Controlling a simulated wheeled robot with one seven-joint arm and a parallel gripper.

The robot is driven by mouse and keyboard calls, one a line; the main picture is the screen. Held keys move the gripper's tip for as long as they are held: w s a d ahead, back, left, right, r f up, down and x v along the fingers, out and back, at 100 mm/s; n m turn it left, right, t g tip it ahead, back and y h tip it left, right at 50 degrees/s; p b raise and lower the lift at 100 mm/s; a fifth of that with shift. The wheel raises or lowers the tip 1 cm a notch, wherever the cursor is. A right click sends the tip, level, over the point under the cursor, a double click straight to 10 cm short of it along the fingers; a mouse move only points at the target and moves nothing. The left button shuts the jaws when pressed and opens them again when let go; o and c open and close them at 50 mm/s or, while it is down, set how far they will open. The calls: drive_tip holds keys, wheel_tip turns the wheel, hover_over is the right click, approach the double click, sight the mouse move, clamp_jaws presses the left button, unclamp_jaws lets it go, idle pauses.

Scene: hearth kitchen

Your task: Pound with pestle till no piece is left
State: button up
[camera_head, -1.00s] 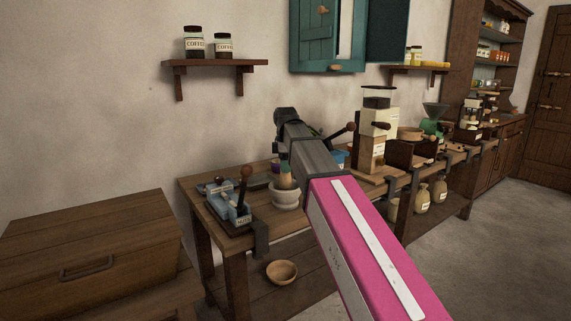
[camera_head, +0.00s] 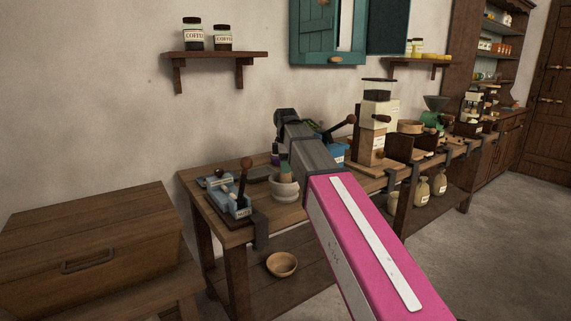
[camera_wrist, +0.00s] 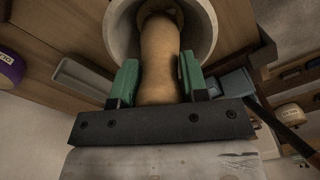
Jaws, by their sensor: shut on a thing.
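The pale grey mortar (camera_head: 285,190) stands on the wooden bench, under the end of my arm. In the wrist view its round rim (camera_wrist: 121,30) surrounds the far end of the tan pestle (camera_wrist: 160,55). My gripper (camera_wrist: 158,72) has its green fingers on either side of the pestle and is shut on it. The pestle's end is inside the mortar. The mortar's bottom and any pieces in it are hidden by the pestle and too dark to make out. In the head view my gripper (camera_head: 285,168) is just above the mortar.
A blue-grey lever device (camera_head: 228,197) with a brown knob stands left of the mortar. A blue container (camera_head: 337,155) and a tall grinder (camera_head: 377,125) stand to the right. A wooden bowl (camera_head: 282,264) lies on the lower shelf. A wooden chest (camera_head: 90,240) is at left.

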drive_tip(key=shift+r, duration=2.2)
drive_tip(key=shift+f, duration=0.15)
drive_tip(key=shift+f, duration=0.6)
drive_tip(key=shift+f, duration=1.45)
drive_tip(key=shift+r, duration=2.2)
drive_tip(key=shift+f, duration=0.15)
